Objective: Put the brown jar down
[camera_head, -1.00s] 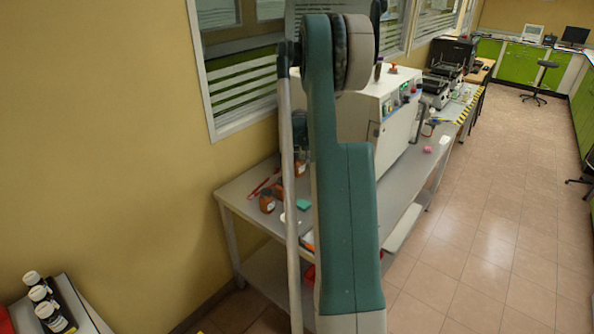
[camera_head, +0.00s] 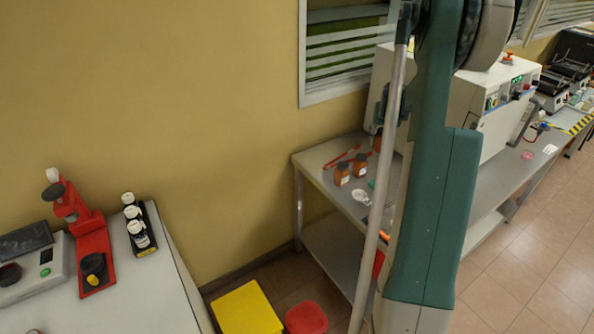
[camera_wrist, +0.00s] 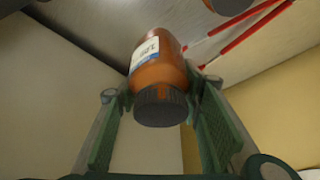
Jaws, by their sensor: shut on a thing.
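The brown jar (camera_wrist: 160,65) is between the green fingers of my gripper (camera_wrist: 160,105) in the wrist view. It is an orange-brown bottle with a dark ribbed cap and a white label, and its cap end faces the camera. My gripper is shut on it. In the head view a brown jar partly hidden by my arm (camera_head: 377,144) shows at the back of the grey table, just below my gripper (camera_head: 384,108), and appears to be the held one. I cannot tell whether its base touches the table.
Two other brown jars (camera_head: 342,174) (camera_head: 360,165) stand nearer the front of the grey table (camera_head: 320,154), near red rods (camera_head: 342,158). A white machine (camera_head: 480,85) stands behind. At left, a white bench (camera_head: 150,285) holds a red stand (camera_head: 92,250) and several white-capped bottles (camera_head: 137,232). A yellow bin (camera_head: 245,308) is below.

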